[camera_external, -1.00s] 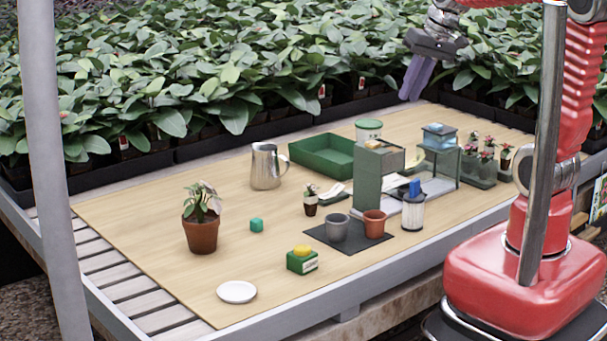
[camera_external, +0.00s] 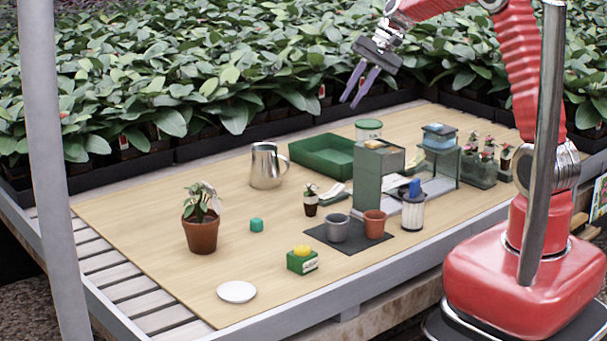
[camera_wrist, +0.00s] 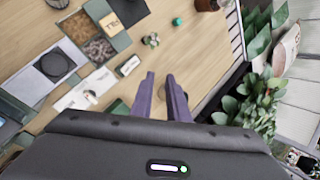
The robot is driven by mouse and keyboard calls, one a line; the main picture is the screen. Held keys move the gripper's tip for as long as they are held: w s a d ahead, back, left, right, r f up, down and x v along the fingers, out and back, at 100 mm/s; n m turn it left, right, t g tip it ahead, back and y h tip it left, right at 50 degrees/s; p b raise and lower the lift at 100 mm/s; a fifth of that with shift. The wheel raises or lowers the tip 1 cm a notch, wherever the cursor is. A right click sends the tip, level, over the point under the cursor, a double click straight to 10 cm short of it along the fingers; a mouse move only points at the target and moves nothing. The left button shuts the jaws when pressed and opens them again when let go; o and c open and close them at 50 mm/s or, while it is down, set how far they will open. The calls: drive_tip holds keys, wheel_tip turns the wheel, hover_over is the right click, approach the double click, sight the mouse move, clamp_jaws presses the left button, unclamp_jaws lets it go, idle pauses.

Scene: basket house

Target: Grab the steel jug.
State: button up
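The steel jug (camera_external: 265,166) stands upright on the wooden tabletop, left of the green tray, in the external view. Its handle faces right, towards the tray. My gripper (camera_external: 350,103) is in the air, above and to the right of the jug in that picture, well apart from it. Its two purple fingers point down and show a gap between them. In the wrist view my gripper (camera_wrist: 160,76) is also open, with nothing between the fingers. I cannot make out the jug in the wrist view.
The green tray (camera_external: 304,157) is close to the jug's right. A grey-green box stand (camera_external: 367,182) is further right. Leafy plants line the back. Bare tabletop lies left of the jug.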

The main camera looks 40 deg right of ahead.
drive_tip(key=w+d+f+m+y, duration=0.2)
drive_tip(key=w+f, duration=0.5)
drive_tip(key=w+d+f+m+y, duration=0.2)
drive_tip(key=w+f, duration=0.5)
drive_tip(key=f, duration=0.1)
drive_tip(key=shift+w+f+m+t, duration=0.15)
drive_tip(key=shift+m+t, duration=0.15)
drive_tip(key=shift+m, duration=0.1)
drive_tip(key=shift+a, duration=0.15)
approach(287, 171)
drive_tip(key=w+a+f, duration=0.1)
drive_tip(key=a+f, duration=0.1)
drive_tip(key=shift+w+f, duration=0.3)
drive_tip(key=shift+w, duration=0.05)
drive_tip(key=shift+a+f, duration=0.1)
drive_tip(key=shift+x, duration=2.55)
drive_tip(key=shift+s, duration=0.15)
drive_tip(key=shift+c, duration=0.5)
